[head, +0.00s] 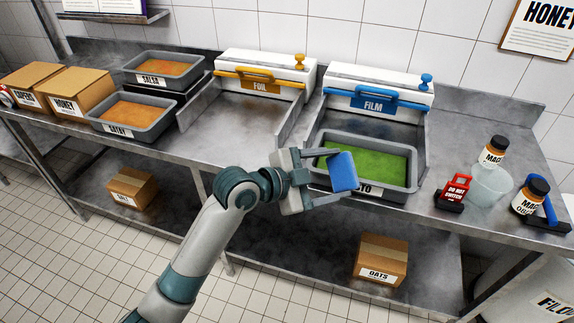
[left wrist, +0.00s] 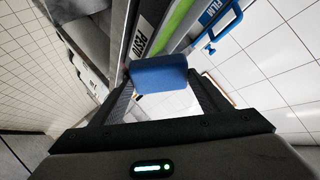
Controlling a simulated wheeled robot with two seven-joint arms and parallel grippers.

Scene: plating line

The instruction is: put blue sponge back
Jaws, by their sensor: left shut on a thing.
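The blue sponge (head: 343,171) is held between the fingertips of my left gripper (head: 328,171), in front of the green pesto tray. The sponge also shows in the left wrist view (left wrist: 158,75), between the two dark fingers of the left gripper (left wrist: 160,90). My left gripper is shut on the sponge and holds it up in the air. It hides part of the pesto tray's rim and label. My right gripper is not in view.
The pesto tray (head: 412,176) sits before the film dispenser (head: 375,92). The foil bay (head: 240,115) is empty. Orange trays (head: 135,114) stand at left. An oats box (head: 381,262) is below.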

